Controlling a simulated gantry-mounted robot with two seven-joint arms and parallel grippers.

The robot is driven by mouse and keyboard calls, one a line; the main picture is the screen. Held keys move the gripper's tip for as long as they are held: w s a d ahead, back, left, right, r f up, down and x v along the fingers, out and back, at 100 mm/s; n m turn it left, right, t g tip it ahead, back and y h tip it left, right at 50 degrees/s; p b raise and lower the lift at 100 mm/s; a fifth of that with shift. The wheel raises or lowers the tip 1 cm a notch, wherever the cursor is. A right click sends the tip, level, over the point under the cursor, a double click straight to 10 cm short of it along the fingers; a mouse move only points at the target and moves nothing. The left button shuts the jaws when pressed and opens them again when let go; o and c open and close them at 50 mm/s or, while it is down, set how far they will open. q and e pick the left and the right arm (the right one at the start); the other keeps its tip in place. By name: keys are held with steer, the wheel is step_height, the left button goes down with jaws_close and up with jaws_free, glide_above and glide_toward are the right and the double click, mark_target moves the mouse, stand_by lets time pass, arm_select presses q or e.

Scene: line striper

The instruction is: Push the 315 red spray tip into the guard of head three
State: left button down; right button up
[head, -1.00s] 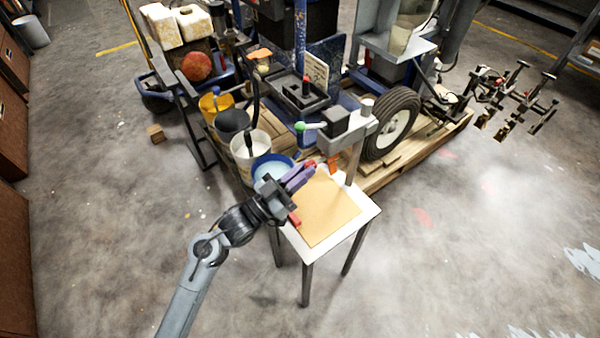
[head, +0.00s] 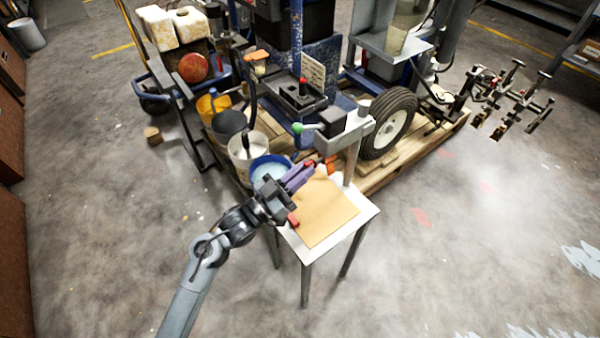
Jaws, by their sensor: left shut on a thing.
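My left gripper (head: 299,176), with purple fingers, is over the far left part of a small white table. It is shut on a small red piece (head: 308,164) at its fingertips, likely the red spray tip; any number on it is too small to read. Another red piece (head: 293,220) shows at the table's left edge, partly behind the gripper. Several spray heads (head: 510,100) with brassy ends hang on a dark frame at the right, well away from the gripper. I cannot tell which is head three. My right gripper is not in view.
The white table (head: 358,222) bears a tan sheet (head: 325,212) and a grey post (head: 352,160) with a green-knobbed lever. Buckets, a wheel (head: 390,125) and the striper on a wooden pallet stand behind. The floor at the front right is clear.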

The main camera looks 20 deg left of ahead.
arm_select(q)
steer(key=shift+w+d, duration=0.5)
steer(key=shift+w, duration=0.2)
steer(key=shift+w, duration=0.1)
steer(key=c, duration=1.1)
jaws_free()
steer(key=shift+w+d, duration=0.15)
steer(key=shift+o, duration=1.5)
steer(key=p+v, duration=0.2)
steer(key=v, duration=0.5)
